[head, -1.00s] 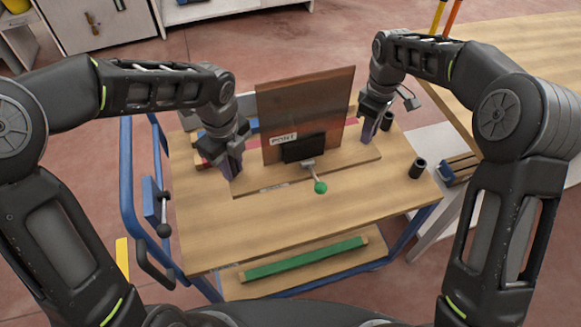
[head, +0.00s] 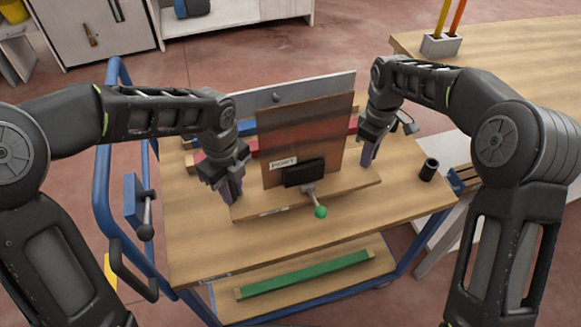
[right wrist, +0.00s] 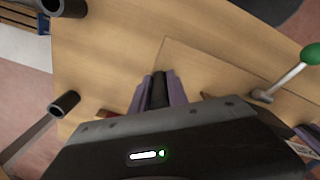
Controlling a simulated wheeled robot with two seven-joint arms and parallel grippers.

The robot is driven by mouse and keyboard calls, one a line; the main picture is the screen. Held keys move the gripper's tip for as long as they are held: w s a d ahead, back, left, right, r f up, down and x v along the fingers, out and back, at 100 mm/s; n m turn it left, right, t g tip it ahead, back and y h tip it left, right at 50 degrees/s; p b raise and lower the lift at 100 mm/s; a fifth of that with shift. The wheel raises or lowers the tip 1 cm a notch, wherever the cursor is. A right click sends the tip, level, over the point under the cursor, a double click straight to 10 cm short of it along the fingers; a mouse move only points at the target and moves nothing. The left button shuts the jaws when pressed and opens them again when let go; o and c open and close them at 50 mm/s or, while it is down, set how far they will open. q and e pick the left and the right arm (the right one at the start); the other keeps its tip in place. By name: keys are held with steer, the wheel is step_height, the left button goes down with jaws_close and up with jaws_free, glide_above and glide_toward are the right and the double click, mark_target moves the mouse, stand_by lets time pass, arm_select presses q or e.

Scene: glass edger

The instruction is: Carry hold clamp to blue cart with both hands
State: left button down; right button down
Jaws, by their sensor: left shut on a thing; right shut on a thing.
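The hold clamp is a wooden board (head: 270,207) with an upright brown panel (head: 318,130), a black clamp body (head: 304,173) and a green-knobbed lever (head: 320,211). It is upright over the wooden top of the blue cart (head: 300,238); whether it touches the top is unclear. My left gripper (head: 233,190) is shut at the board's left end, where its grip is hidden. My right gripper (head: 367,155) is shut at the right end. The right wrist view shows its purple fingers (right wrist: 155,92) around a dark piece, with the green knob (right wrist: 312,54) at the right.
A grey panel (head: 240,97) and red and blue bars (head: 352,125) are behind the clamp. A black cylinder (head: 428,169) stands at the cart top's right. A green bar (head: 305,275) lies on the lower shelf. A wooden table (head: 500,62) is at the right. The cart top's front is clear.

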arm_select(q)
steer(key=shift+f, duration=0.2)
arm_select(e)
steer(key=shift+f, duration=0.15)
